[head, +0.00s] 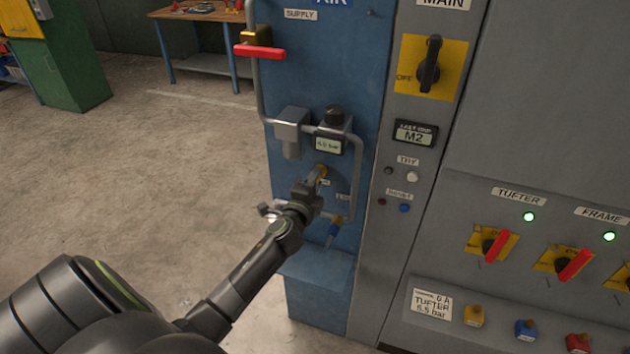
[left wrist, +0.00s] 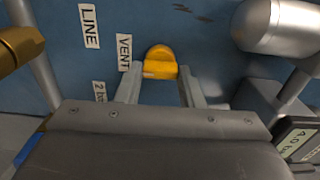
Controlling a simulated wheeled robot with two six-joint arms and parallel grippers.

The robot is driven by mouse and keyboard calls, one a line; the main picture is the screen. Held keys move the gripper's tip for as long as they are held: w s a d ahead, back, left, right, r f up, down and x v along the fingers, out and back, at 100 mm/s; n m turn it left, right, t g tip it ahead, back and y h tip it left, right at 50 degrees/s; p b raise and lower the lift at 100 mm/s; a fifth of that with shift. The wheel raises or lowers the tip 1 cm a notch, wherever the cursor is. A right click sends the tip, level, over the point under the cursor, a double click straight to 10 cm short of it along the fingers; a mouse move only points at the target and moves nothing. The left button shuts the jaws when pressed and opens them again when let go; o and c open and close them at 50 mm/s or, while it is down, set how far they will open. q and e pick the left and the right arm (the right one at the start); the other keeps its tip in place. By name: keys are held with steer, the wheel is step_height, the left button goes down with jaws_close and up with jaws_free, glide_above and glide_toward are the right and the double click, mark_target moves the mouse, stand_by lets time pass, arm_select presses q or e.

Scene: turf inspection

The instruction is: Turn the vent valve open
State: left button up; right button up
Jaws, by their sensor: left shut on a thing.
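The vent valve (left wrist: 160,62) is a small yellow knob on the blue panel, beside a white VENT label (left wrist: 124,52). In the head view its yellow part (head: 321,170) shows just above my left gripper (head: 314,183). In the left wrist view the two fingers of my left gripper (left wrist: 160,84) reach the knob from both sides and are shut on it. The fingertips partly hide its sides. My right gripper is in neither view.
A grey pipe with a regulator and small display (head: 328,145) runs just above the valve. A red-handled supply valve (head: 260,51) sits higher on the left. A blue-handled valve (head: 333,232) hangs below. Open floor (head: 170,180) lies to the left.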

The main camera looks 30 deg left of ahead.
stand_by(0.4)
arm_select(q)
steer(key=o, duration=1)
steer(key=b+v, duration=0.2)
steer(key=v, duration=1.5)
steer(key=shift+s+f, duration=0.1)
steer(key=shift+s, duration=0.15)
